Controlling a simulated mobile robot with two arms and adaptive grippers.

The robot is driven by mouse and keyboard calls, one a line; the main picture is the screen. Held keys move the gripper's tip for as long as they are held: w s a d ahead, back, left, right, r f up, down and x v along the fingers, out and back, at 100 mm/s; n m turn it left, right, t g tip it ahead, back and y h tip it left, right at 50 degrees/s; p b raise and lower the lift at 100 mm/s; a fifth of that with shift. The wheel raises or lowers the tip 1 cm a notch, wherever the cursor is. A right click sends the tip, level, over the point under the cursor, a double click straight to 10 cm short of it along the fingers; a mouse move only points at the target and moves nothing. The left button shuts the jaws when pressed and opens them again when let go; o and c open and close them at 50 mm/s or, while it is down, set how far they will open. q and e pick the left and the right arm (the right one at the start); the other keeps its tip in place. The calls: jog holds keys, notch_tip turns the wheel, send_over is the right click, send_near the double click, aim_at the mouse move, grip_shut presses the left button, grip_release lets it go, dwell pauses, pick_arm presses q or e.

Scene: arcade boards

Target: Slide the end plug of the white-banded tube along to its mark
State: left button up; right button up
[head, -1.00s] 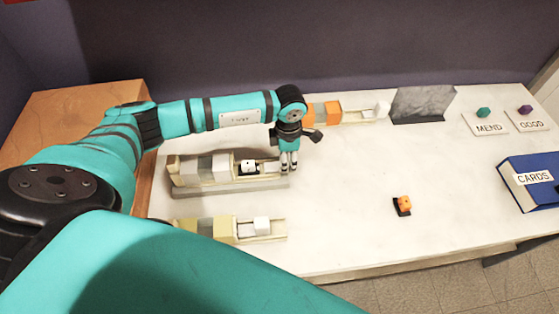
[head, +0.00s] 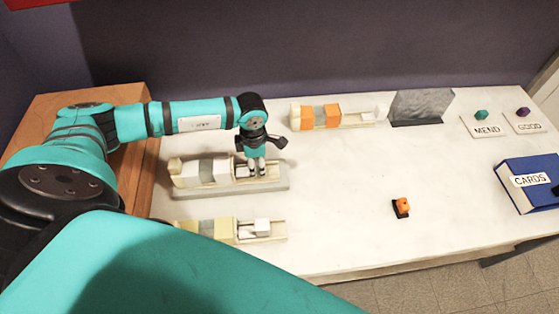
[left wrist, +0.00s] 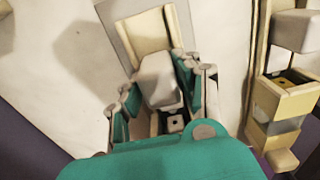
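The white-banded tube (head: 205,171) lies left to right on a raised base at the left of the white table. My left gripper (head: 257,170) points down over its right part. In the left wrist view my left gripper (left wrist: 155,85) has its fingers spread on both sides of a pale block, the end plug (left wrist: 158,78). The right finger looks close to the plug, and a small gap shows on the left. My right gripper is not in view.
A grey slab (head: 420,106), an orange cube (head: 401,207), a blue CARDS box (head: 530,183) and the MEND (head: 487,128) and GOOD (head: 528,124) plates stand farther right. The table's middle is clear.

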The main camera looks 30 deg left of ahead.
pick_arm(q)
jog(key=o, duration=0.5)
jog(key=shift+r, duration=0.15)
notch_tip(320, 180, up, 7)
jog(key=p, duration=0.4)
dwell(0.4)
